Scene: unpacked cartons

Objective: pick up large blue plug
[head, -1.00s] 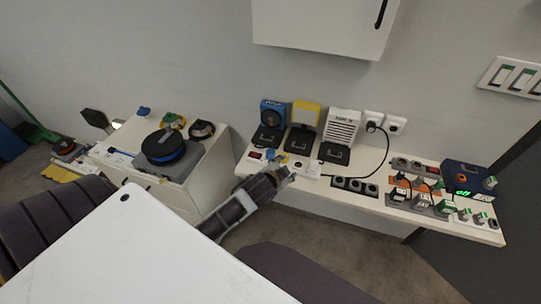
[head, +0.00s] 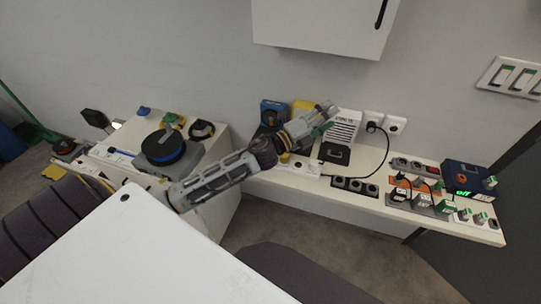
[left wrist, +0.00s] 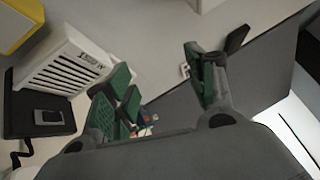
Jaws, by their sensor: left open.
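Two small blue pieces could be the large blue plug, and I cannot tell which it is. One blue piece (head: 143,111) lies at the back of the left cabinet in the head view. The other, on the shelf's left end a second ago, is now hidden behind my left arm. My left gripper (head: 329,117) is raised in front of the white vented box (head: 342,126). In the left wrist view its green-padded fingers (left wrist: 163,88) are spread wide, with nothing held between them. My right gripper is in neither view.
The shelf carries a socket strip (head: 354,186), plugs with cables, and a dark blue box with a green display (head: 468,178). A blue-black reel (head: 164,147) stands on the left cabinet. A white table (head: 130,250) fills the front left. A wall cupboard (head: 320,25) hangs above.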

